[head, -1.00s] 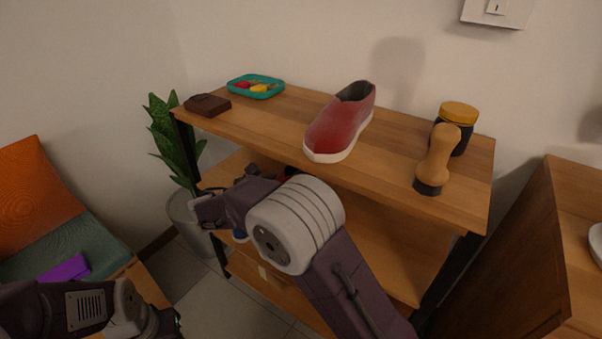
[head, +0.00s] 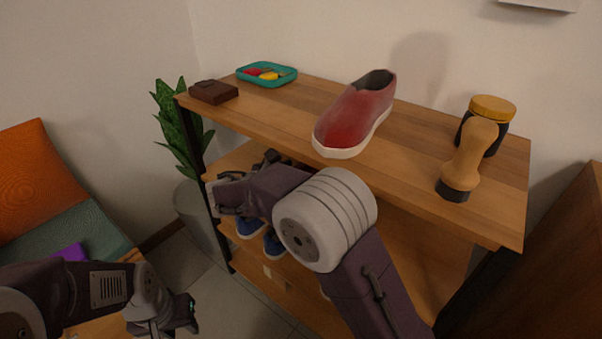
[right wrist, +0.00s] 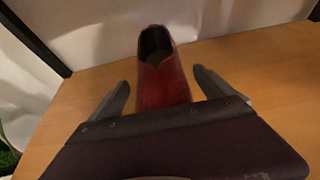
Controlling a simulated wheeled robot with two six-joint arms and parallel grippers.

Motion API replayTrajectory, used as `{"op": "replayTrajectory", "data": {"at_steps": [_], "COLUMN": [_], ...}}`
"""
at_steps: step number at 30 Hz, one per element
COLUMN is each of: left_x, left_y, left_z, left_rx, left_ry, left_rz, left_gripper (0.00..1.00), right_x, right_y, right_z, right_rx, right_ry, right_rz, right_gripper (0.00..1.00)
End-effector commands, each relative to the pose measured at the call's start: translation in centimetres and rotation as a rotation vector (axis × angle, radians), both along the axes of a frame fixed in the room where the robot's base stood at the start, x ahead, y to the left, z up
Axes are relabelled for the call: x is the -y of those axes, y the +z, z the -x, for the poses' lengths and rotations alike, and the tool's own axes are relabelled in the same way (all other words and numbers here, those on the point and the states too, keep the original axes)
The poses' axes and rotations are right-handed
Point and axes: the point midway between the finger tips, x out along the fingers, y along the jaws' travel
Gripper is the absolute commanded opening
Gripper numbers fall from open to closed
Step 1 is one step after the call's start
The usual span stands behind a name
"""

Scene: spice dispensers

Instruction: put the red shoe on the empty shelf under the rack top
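A red shoe (head: 357,115) with a white sole stands on the rack top (head: 415,150), its toe toward me. In the right wrist view a red shoe (right wrist: 163,84) stands on a wooden shelf (right wrist: 255,70) between black posts, which looks like the shelf under the rack top. My right gripper (right wrist: 161,78) is open, one finger on each side of that shoe, with small gaps showing. In the head view my right arm covers this shoe and most of the gripper. My left gripper (head: 182,318) is low at the left, away from the rack; its fingers are unclear.
The rack top also holds a brown wallet (head: 213,92), a teal tray (head: 267,78), a wooden-handled brush (head: 467,160) and a yellow-lidded jar (head: 490,112). Blue shoes (head: 250,228) are on a lower shelf. A plant (head: 180,130) stands left of the rack.

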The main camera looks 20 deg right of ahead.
Motion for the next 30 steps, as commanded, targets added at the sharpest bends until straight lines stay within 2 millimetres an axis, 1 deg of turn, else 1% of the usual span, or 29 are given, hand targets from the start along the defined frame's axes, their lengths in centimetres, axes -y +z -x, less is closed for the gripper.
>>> {"op": "replayTrajectory", "data": {"at_steps": [7, 10, 14, 22, 27, 30], "left_x": [0.0, 0.0, 0.0, 0.0, 0.0, 0.0], "left_y": [0.0, 0.4, 1.9, 5.2, 6.2, 6.3], "left_z": [0.0, 0.0, 0.0, 0.0, 0.0, 0.0], "left_rx": [0.0, 0.0, 0.0, 0.0, 0.0, 0.0], "left_ry": [0.0, 0.0, 0.0, 0.0, 0.0, 0.0], "left_rz": [0.0, 0.0, 0.0, 0.0, 0.0, 0.0], "left_gripper": [0.36, 0.36, 0.36, 0.36, 0.36, 0.36], "right_x": [0.0, -0.3, -1.9, -6.4, -8.3, -8.7], "right_y": [0.1, 0.6, 1.7, 4.1, 4.9, 4.9], "right_z": [0.0, 0.2, 1.4, 4.9, 6.4, 6.7], "right_rx": [0.001, 0.001, 0.0, 0.0, 0.001, 0.0], "right_ry": [0.0, 0.002, 0.004, 0.005, 0.002, 0.0], "right_rz": [-0.001, 0.0, 0.0, 0.002, 0.0, 0.0], "right_gripper": [0.91, 0.91, 0.91, 0.91, 0.91, 0.91]}}
